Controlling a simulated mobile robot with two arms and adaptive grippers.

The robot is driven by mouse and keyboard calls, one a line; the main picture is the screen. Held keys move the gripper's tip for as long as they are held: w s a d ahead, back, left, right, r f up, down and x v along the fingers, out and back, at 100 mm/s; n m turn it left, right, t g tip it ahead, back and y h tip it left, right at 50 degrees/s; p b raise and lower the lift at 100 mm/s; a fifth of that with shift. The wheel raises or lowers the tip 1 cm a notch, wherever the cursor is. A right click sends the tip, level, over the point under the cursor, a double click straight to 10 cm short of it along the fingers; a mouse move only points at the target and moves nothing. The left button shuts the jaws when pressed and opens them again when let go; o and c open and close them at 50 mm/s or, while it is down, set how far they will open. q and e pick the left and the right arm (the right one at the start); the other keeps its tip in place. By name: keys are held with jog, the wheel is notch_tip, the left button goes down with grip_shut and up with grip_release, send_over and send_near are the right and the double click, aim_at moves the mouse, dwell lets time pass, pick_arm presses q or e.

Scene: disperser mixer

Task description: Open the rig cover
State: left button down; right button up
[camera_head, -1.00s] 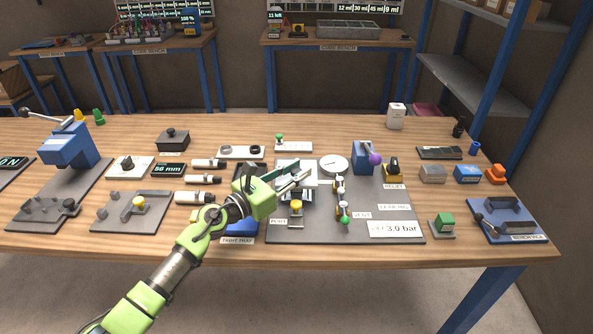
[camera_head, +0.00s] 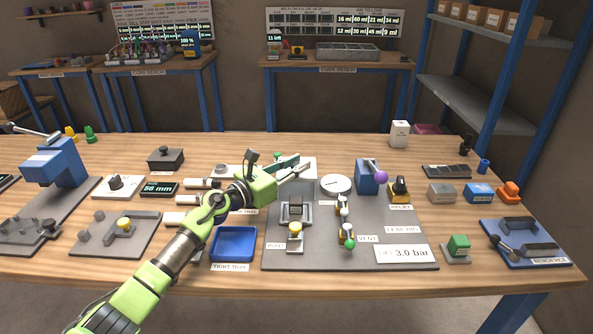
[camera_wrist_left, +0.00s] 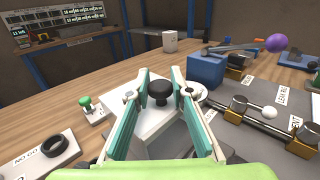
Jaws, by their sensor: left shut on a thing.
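The rig (camera_head: 380,218) is a grey plate with fittings at the middle right of the bench. A pale cover with a black knob (camera_wrist_left: 158,92) shows between the fingers in the left wrist view. My left gripper (camera_head: 301,164) reaches over the back of the rig and is shut on that knob. In the head view the fingers and hand hide much of the cover. The square nest (camera_head: 295,209) at the rig's left is uncovered, in front of the hand. I cannot tell whether the cover touches anything beneath. My right gripper is not in view.
A gauge (camera_head: 336,184) and a blue block with a purple-knobbed lever (camera_head: 368,177) stand right of the hand. A green-knobbed plate (camera_wrist_left: 90,108) lies left of the fingers. An empty blue tray (camera_head: 233,243) sits left of the rig. The front bench edge is clear.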

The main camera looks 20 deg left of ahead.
pick_arm(q)
jog(key=c, duration=1.8)
grip_release()
jog(key=shift+c, duration=0.2)
jog(key=shift+s+a, duration=0.1)
jog(key=v, duration=1.2)
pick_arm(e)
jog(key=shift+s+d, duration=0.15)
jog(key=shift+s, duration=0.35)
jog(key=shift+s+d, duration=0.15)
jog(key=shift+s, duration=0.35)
pick_arm(q)
jog(key=shift+r, duration=0.1)
